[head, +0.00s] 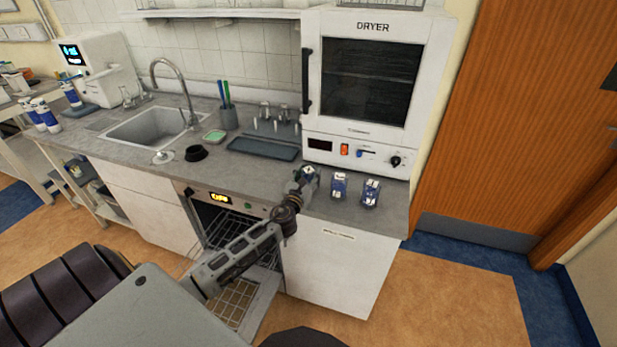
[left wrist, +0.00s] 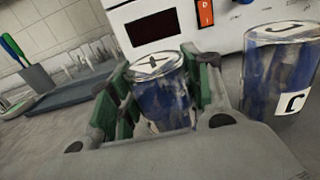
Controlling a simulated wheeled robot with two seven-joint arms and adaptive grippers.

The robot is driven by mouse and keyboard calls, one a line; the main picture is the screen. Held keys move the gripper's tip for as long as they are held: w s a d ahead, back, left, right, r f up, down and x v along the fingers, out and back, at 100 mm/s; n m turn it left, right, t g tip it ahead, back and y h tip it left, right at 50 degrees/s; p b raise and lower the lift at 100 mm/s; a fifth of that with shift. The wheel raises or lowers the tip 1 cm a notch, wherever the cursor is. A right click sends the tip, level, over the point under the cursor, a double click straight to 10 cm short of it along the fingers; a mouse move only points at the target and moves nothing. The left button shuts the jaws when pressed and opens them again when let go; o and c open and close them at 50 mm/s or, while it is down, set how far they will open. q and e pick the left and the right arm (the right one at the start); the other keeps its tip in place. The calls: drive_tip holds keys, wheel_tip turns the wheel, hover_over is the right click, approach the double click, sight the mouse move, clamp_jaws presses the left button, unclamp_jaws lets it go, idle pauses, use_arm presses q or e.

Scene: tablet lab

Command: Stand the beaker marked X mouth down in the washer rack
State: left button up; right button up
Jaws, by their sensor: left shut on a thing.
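The clear beaker marked X (left wrist: 158,75), with dark blue inside, stands between the green-padded fingers of my left gripper (left wrist: 160,100) in the left wrist view. The X shows on its upper end. My right gripper is not in view.
A beaker marked C (left wrist: 285,80) stands close to the right of the gripper. Two beakers (head: 339,186) (head: 371,192) stand on the counter right of it in the head view. The dryer (head: 360,130) stands behind. A dark tray (head: 263,149) lies left of the dryer.

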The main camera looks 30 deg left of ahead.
use_arm(q)
drive_tip(key=shift+f, duration=0.1)
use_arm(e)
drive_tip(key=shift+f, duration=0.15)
use_arm(q)
drive_tip(key=o, duration=1.1)
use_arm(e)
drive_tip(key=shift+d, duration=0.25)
use_arm(q)
drive_tip(key=shift+s, duration=0.1)
drive_tip(key=shift+v, duration=2.3)
drive_tip(key=shift+b+v, duration=0.3)
drive_tip(key=shift+v, duration=3.3)
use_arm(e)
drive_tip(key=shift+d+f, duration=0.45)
